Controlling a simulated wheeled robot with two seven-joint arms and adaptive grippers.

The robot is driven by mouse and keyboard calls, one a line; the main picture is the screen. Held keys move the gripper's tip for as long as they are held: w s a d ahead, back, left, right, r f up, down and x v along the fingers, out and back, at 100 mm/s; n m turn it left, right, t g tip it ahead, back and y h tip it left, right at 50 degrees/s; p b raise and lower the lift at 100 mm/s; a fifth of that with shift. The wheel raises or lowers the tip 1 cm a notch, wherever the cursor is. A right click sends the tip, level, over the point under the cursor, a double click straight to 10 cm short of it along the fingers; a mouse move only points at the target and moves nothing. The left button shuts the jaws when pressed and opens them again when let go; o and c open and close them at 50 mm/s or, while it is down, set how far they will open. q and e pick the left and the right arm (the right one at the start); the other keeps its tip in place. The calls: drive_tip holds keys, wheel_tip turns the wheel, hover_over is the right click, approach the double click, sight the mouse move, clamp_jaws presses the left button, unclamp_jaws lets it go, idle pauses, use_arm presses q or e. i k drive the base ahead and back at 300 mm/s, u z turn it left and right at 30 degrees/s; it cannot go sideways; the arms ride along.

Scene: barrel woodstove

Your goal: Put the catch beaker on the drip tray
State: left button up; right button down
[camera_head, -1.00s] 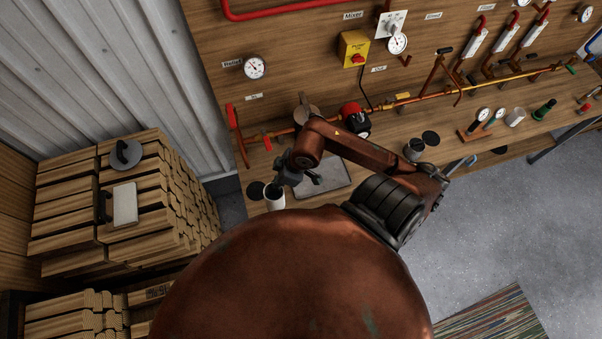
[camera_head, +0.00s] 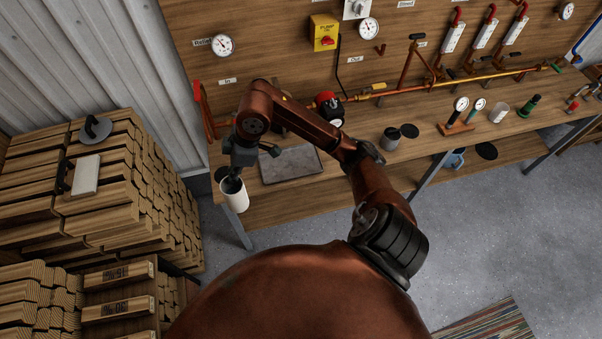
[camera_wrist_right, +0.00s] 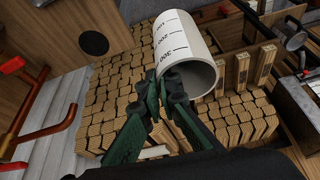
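The catch beaker (camera_head: 234,198) is white, with graduation marks that show in the right wrist view (camera_wrist_right: 175,42). My right gripper (camera_head: 236,178) is at its rim, at the left end of the bench. In the right wrist view its dark green fingers (camera_wrist_right: 170,84) are closed on the beaker wall at the rim, one seeming to reach inside the mouth. The beaker appears held off the bench top, near its front edge. The drip tray (camera_head: 291,165), a flat grey rectangle, lies on the bench right of the beaker, with nothing seen on it. My left gripper is out of view.
A black disc (camera_head: 222,173) lies beside the beaker. A red-handled valve and copper pipe (camera_head: 395,91) run behind the tray. A dark cup (camera_head: 390,139) and gauges (camera_head: 461,105) stand farther right. Stacked wood (camera_head: 90,200) fills the left.

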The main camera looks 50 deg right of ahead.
sight(290, 163)
drive_tip(key=u, duration=0.55)
drive_tip(key=k, duration=0.1)
drive_tip(key=z, duration=1.3)
drive_tip(key=i, duration=0.7)
drive_tip(key=u, duration=0.15)
